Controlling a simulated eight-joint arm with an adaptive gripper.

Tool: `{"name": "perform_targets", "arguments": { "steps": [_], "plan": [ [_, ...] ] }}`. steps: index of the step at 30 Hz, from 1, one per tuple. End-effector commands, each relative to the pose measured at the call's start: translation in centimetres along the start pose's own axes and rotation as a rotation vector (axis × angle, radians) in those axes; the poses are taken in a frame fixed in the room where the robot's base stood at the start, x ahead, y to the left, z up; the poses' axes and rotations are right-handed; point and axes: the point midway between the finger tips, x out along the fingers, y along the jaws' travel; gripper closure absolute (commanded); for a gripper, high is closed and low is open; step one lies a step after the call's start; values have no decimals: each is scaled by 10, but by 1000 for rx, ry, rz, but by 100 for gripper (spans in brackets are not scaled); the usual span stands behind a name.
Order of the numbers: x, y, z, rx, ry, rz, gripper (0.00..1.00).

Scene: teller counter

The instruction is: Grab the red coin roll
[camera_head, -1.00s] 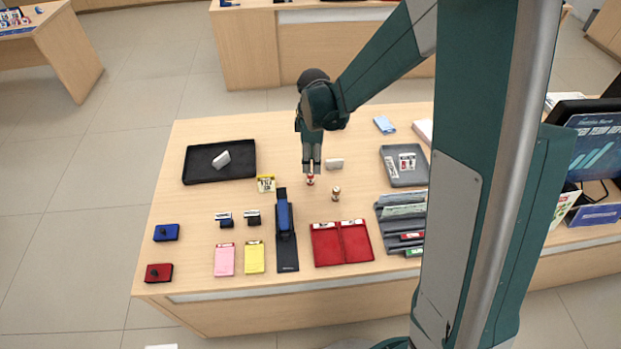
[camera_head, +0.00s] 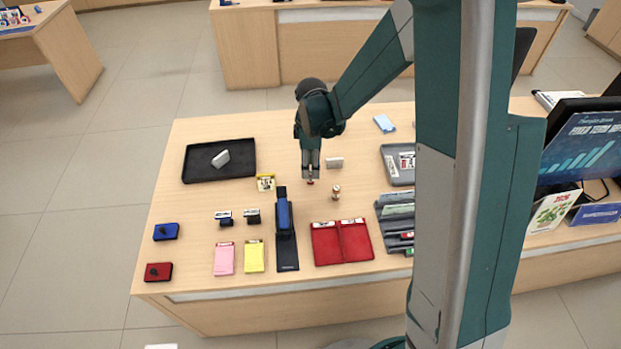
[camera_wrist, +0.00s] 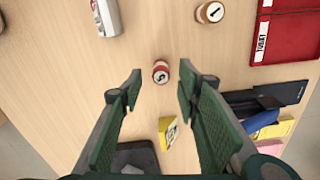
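The red coin roll (camera_wrist: 161,76) stands upright on the counter, its pale numbered top facing the wrist camera. In the head view only a small red part of it (camera_head: 310,183) shows under my gripper (camera_head: 311,175). In the wrist view my gripper (camera_wrist: 160,88) is open, with one green finger to each side of the roll. The roll appears between the fingertips, with a gap on both sides. I cannot tell the exact height of the fingertips against it.
An orange-brown coin roll (camera_head: 336,193) stands just right. A yellow item (camera_head: 265,182) and a blue-black stapler-like device (camera_head: 285,230) are left and in front. A red folder (camera_head: 341,241) lies in front. A black tray (camera_head: 195,171) is at back left.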

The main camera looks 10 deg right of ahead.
Motion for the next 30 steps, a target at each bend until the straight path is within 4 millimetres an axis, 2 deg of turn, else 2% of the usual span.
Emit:
{"name": "perform_targets", "arguments": {
  "steps": [13,24,30],
  "plan": [
    [6,0,0,0,0,0,67],
    [44,-1,-2,0,0,0,67],
    [53,-1,-2,0,0,0,67]
  ]
}}
